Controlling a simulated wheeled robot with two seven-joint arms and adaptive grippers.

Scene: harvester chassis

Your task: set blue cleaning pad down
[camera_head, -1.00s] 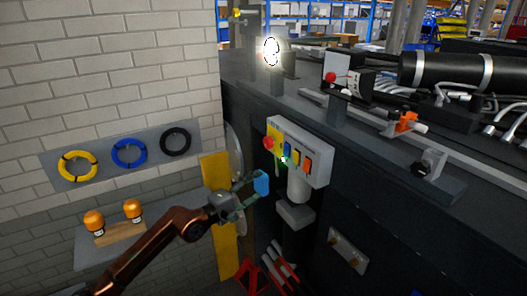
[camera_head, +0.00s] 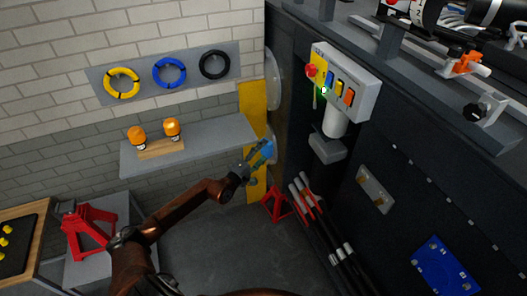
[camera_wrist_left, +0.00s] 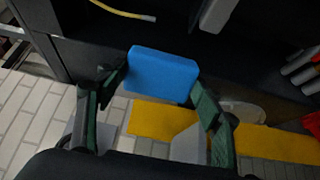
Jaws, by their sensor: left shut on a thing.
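The blue cleaning pad (camera_head: 268,149) is a small light-blue block held between the fingers of my left gripper (camera_head: 257,158). It is in the air in front of the yellow upright panel, near the right end of the grey wall shelf (camera_head: 215,139). In the left wrist view the pad (camera_wrist_left: 162,75) sits across the fingertips of the left gripper (camera_wrist_left: 160,88), one green finger on each side. My right gripper is not in view.
The shelf carries two orange beacons (camera_head: 138,137) on a wooden block; its right part is bare. Coloured rings (camera_head: 169,71) hang above. A control box (camera_head: 345,82) juts from the dark chassis at right. Red stands (camera_head: 89,230) and black-and-red poles (camera_head: 318,222) stand below.

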